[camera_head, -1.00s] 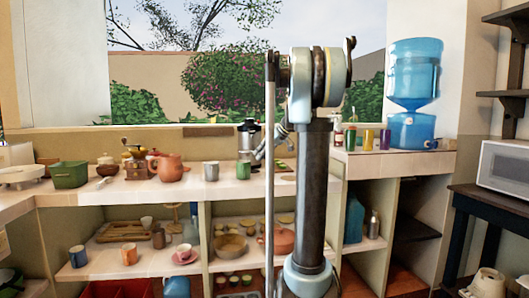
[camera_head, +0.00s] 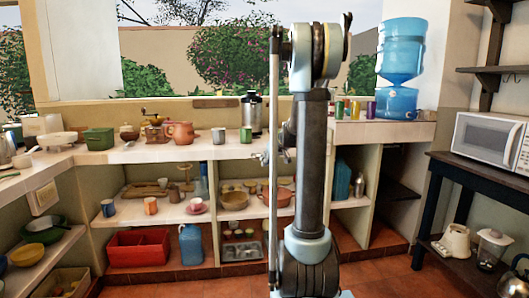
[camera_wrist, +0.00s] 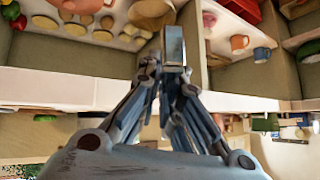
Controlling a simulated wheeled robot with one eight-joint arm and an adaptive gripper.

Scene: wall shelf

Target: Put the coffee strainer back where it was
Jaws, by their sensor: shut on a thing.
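My gripper (camera_wrist: 168,75) fills the middle of the wrist view, with its fingers close together. It is shut on a grey, box-shaped metal piece (camera_wrist: 174,45) that sticks out past the fingertips. I cannot tell for certain whether this piece is the coffee strainer; the fingers hide its near end. In the head view my gripper (camera_head: 266,155) shows only in part beside my arm, in front of the shelf, and its load cannot be made out. The shelf unit (camera_head: 100,234) stands beyond it.
The counter holds an orange teapot (camera_head: 180,132), a metal mug (camera_head: 218,136), a green cup (camera_head: 246,135) and a tall metal coffee pot (camera_head: 251,112). Lower down are a red bin (camera_head: 139,248) and a blue jug (camera_head: 191,244). A microwave (camera_head: 486,138) stands at right. Floor shows in front.

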